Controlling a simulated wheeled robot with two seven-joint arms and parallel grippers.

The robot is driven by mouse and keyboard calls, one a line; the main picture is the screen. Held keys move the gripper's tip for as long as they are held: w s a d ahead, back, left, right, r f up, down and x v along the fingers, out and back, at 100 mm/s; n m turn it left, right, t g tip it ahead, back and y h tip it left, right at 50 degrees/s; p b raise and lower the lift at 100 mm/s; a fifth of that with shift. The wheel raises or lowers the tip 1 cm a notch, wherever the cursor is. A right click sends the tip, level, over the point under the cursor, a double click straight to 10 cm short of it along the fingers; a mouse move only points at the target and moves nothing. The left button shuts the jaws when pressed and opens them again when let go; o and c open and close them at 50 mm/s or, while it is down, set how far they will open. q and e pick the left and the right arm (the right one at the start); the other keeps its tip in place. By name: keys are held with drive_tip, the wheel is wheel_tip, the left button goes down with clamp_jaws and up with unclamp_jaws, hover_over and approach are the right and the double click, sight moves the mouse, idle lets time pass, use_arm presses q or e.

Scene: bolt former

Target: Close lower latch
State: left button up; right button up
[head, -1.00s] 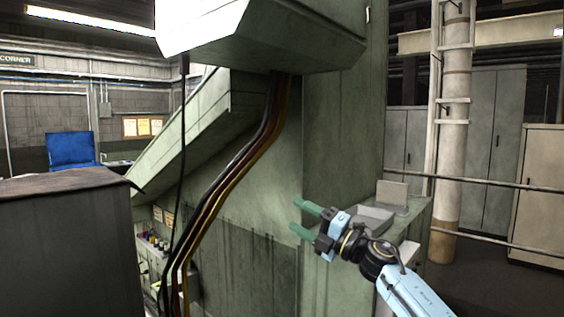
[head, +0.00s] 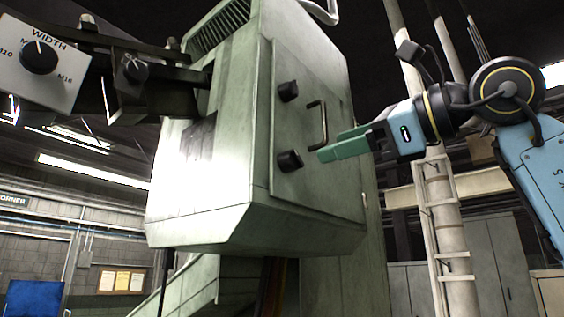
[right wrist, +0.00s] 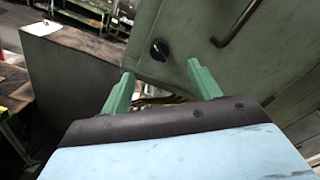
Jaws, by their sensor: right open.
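The lower latch (head: 290,161) is a small black knob on the green door panel (head: 305,184) of the machine's raised housing, below a dark bar handle (head: 317,124). The upper latch (head: 288,91) is a similar black knob above it. My right gripper (head: 325,154) comes in from the right, its green fingers pointing at the lower latch, close to it. In the right wrist view a black latch (right wrist: 159,49) shows beyond and between my open, empty fingers (right wrist: 160,78), apart from them. My left gripper is not in view.
A control panel (head: 25,80) with a WIDTH dial and a dark bracket (head: 150,95) jut in at the upper left. A pipe column with a ladder (head: 445,225) stands behind on the right. The handle lies just above my fingers in the head view.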

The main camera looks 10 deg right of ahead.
sight(299, 158)
drive_tip(key=p+x, duration=0.2)
drive_tip(key=x, duration=0.6)
drive_tip(key=shift+w+a, duration=0.2)
drive_tip(key=shift+a, duration=0.05)
drive_tip(key=m+b, duration=0.2)
drive_tip(key=m, duration=0.1)
drive_tip(key=shift+s+d+f, duration=0.1)
drive_tip(key=shift+f, duration=0.15)
drive_tip(key=m, duration=0.1)
drive_tip(key=m+b, duration=0.1)
drive_tip(key=m, duration=0.2)
drive_tip(key=shift+s+d+r+m, duration=0.1)
drive_tip(key=shift+r+m, duration=0.15)
drive_tip(key=shift+m, duration=0.05)
